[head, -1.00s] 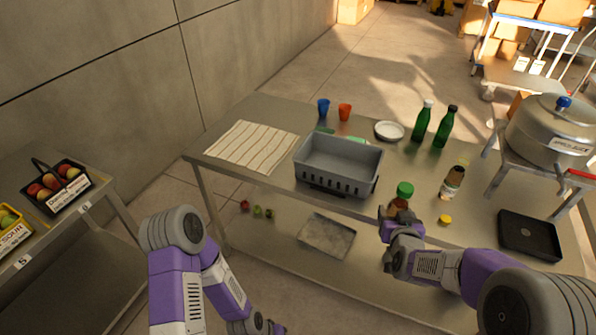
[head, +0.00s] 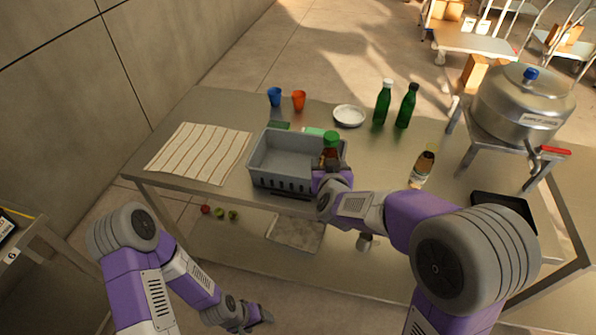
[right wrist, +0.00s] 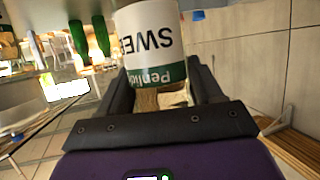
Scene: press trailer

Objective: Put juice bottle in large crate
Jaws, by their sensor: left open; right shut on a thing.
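The large crate (head: 281,184) is the grey open crate on the steel table in the head view. My right gripper (head: 325,178) is shut on the juice bottle (head: 331,150), which has a green cap and reddish-brown contents. The bottle looks upright and shows against the crate's right end; its exact height over the rim is unclear. In the right wrist view the bottle's white and green label (right wrist: 152,45) sits between the fingers, reading "SWE". My left gripper (head: 262,316) is open and empty, low in front of the table.
An amber bottle (head: 422,167) stands right of the crate. Two green bottles (head: 394,104), a white plate (head: 349,116), and blue and orange cups (head: 287,98) are behind. A striped cloth (head: 200,153) lies left. A large pot (head: 522,102) and black tray (head: 503,208) are at right.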

